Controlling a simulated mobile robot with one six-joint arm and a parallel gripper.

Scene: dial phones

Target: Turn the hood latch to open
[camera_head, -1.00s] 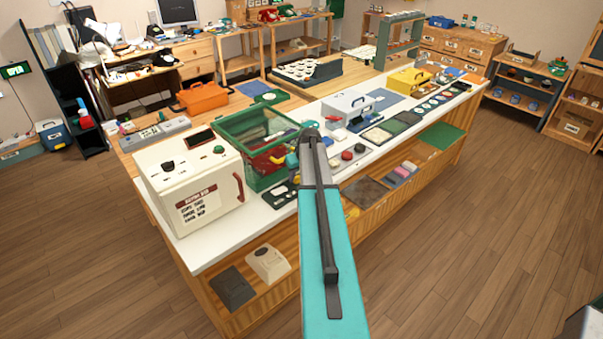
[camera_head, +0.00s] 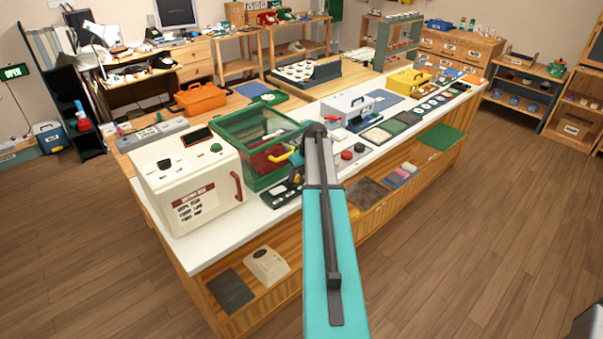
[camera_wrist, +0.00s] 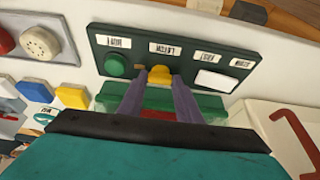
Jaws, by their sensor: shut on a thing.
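In the wrist view, a dark green panel (camera_wrist: 222,66) carries white labels, the middle one apparently reading LATCH. Below that label, a small yellow latch knob (camera_wrist: 160,73) sits between the two grey fingers of my gripper (camera_wrist: 158,80). The fingers are shut on it; their tips hide its sides, so its turn angle is unclear. A round green knob (camera_wrist: 115,65) is left of it on the panel. In the head view, the green-framed clear hood (camera_head: 240,155) stands on the white counter, and my arm hides most of the gripper and panel there.
A cream machine with a red handle (camera_head: 188,180) stands left of the hood. Red and dark knobs (camera_head: 347,155) and a grey case (camera_head: 347,106) lie to its right. In the wrist view, coloured buttons (camera_wrist: 72,97) are at left. The floor in front is clear.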

